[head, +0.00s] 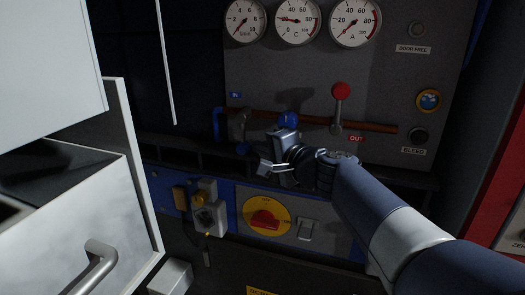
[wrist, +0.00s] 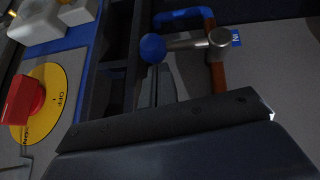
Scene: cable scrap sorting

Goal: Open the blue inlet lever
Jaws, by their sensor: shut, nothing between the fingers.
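The blue inlet lever's ball knob (head: 288,119) shows just above my gripper in the head view. In the wrist view the blue knob (wrist: 153,48) sits on a silver shaft that runs to the valve body (wrist: 217,38) on a copper pipe. The shaft stands roughly crosswise to the pipe there. A blue IN label (head: 235,96) is above the pipe's left end. My gripper (wrist: 162,80) is shut and empty, its fingertips close beside the knob. I cannot tell if they touch it. In the head view my gripper hides most of the lever's shaft.
A red outlet lever (head: 341,91) stands upright on the copper pipe (head: 372,127) to the right. Gauges (head: 297,21) are above. A ledge (head: 175,150) runs below the pipe, over a red-yellow rotary switch (head: 265,219). A white cabinet (head: 70,210) is at the left.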

